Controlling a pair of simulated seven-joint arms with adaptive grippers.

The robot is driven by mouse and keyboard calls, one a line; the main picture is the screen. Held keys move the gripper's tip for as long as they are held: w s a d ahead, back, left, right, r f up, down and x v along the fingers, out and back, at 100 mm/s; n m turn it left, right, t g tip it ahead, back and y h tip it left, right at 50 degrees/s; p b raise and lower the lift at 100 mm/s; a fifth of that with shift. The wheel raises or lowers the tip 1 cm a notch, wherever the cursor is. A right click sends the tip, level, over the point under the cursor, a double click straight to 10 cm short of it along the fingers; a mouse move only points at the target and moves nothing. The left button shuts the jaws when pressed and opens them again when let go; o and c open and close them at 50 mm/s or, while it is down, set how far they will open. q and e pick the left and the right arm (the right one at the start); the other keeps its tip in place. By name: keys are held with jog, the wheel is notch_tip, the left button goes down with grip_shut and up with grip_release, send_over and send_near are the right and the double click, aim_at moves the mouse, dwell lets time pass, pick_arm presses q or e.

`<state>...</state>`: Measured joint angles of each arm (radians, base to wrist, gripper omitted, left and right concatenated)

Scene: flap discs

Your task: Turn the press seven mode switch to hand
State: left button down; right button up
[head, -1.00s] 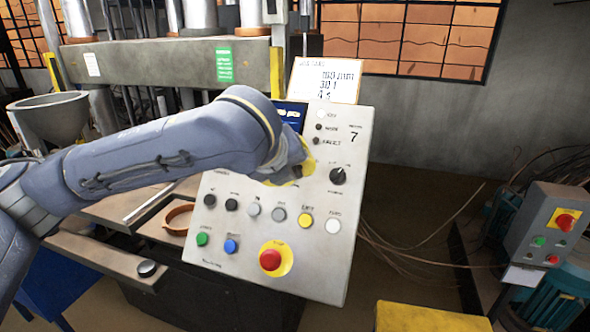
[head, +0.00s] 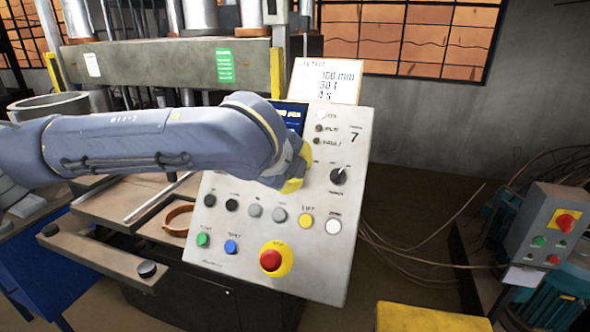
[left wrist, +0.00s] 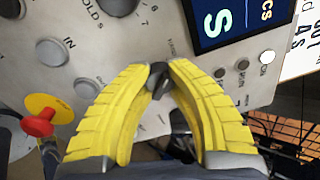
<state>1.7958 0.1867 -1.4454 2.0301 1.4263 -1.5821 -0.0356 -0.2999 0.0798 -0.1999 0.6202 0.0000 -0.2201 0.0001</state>
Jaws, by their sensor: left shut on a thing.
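The press seven control panel (head: 205,265) is tilted and marked 7. My left gripper (head: 299,171) is in front of its upper middle. In the left wrist view, its yellow fingers (left wrist: 159,72) are closed around a small black knob (left wrist: 160,87) on the panel face. In the head view, that knob is hidden behind the gripper. A round black selector knob (head: 338,176) with a white pointer towards the upper right shows just right of the gripper, apart from it. The small labels are too blurred to tell which is the mode switch. My right gripper is not in view.
A red stop button (head: 271,260) on yellow and rows of coloured buttons sit lower on the panel. The screen (head: 293,113) is partly behind my arm. A paper card (head: 325,80) stands on top. A small grey control box (head: 548,225) and loose cables are at the right.

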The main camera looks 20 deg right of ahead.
pick_arm(q)
jog(key=shift+s+d+f+n, duration=0.15)
jog(key=shift+s+f+n, duration=0.15)
jog(key=shift+n, duration=0.2)
jog(key=c, duration=1.4)
grip_release()
jog(key=shift+c, duration=0.2)
jog(key=o, duration=0.4)
jog(key=shift+w+r, duration=0.15)
jog(key=shift+r, duration=0.05)
jog(key=v, duration=1.2)
jog(key=shift+c, duration=0.2)
